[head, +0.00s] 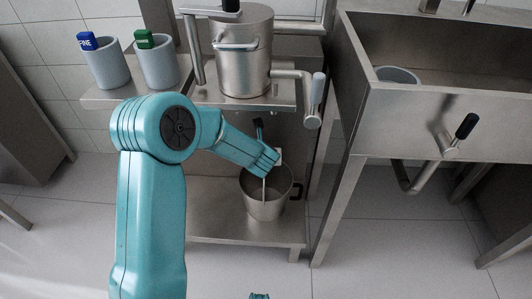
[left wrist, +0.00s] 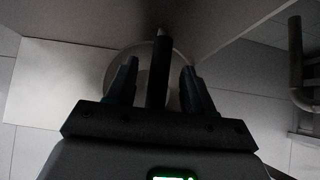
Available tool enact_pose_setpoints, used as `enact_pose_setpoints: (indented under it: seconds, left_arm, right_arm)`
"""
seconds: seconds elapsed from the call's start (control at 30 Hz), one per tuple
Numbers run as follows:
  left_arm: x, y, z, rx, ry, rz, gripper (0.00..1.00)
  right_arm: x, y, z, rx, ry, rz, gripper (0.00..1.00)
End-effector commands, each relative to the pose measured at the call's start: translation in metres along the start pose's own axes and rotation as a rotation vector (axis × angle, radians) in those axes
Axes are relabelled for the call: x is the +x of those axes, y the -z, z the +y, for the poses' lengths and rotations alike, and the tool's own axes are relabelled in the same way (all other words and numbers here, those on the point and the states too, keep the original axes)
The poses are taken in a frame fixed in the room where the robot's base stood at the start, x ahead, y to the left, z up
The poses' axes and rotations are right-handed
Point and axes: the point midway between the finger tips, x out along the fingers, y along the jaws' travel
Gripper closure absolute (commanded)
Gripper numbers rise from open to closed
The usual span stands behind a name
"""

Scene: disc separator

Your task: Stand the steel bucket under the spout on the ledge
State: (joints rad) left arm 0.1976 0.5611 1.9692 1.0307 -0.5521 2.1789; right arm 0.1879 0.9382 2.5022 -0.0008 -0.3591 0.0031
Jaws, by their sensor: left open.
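The steel bucket (head: 262,209) stands upright on the low steel shelf (head: 215,226), with a dark handle on its right side. Its round rim also shows behind my fingers in the left wrist view (left wrist: 110,75). The spout (head: 290,75) bends down from the right of the steel separator (head: 243,62), above and right of the bucket. My left gripper (left wrist: 159,64) is open at the bucket, with a dark bar between its fingers; I cannot tell what the bar belongs to. In the head view my left arm hides its fingers and part of the bucket's rim.
Two grey cups (head: 109,67) (head: 158,66) with a blue and a green item stand on the upper ledge (head: 125,98) at the left. A steel sink (head: 400,128) stands at the right, its leg close to the shelf. The floor in front is clear.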

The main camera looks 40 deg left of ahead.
Motion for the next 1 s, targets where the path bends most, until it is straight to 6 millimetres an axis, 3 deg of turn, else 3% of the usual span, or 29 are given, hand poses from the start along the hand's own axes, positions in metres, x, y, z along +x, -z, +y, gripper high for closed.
enact_pose_setpoints:
  seconds: [0.1, 0.3, 0.5, 0.67, 0.77, 0.83, 1.0]
  left_arm:
    - [-0.033, -0.004, -0.001, 0.002, 0.002, -0.003, 0.47]
    - [-0.074, -0.003, 0.0, 0.001, 0.001, -0.002, 0.47]
    - [-0.092, -0.001, 0.0, 0.001, 0.0, -0.002, 0.47]
    - [-0.092, 0.003, -0.001, 0.03, 0.003, 0.004, 0.47]
    - [-0.085, 0.02, -0.007, 0.201, 0.029, 0.028, 0.47]
    - [-0.077, 0.044, -0.016, 0.448, 0.074, 0.056, 0.47]
    - [-0.063, 0.142, -0.043, 1.331, 0.327, 0.1, 0.47]
  right_arm:
    - [-0.009, -0.002, -0.004, -0.005, 0.001, -0.005, 0.0]
    - [-0.017, -0.004, -0.009, -0.012, 0.001, -0.011, 0.0]
    - [-0.02, -0.006, -0.011, -0.015, 0.002, -0.014, 0.0]
    - [-0.019, -0.006, -0.011, -0.016, 0.002, -0.014, 0.0]
    - [-0.019, -0.006, -0.011, -0.015, 0.002, -0.014, 0.0]
    - [-0.019, -0.006, -0.011, -0.015, 0.002, -0.014, 0.0]
    - [-0.019, -0.006, -0.011, -0.015, 0.002, -0.014, 0.0]
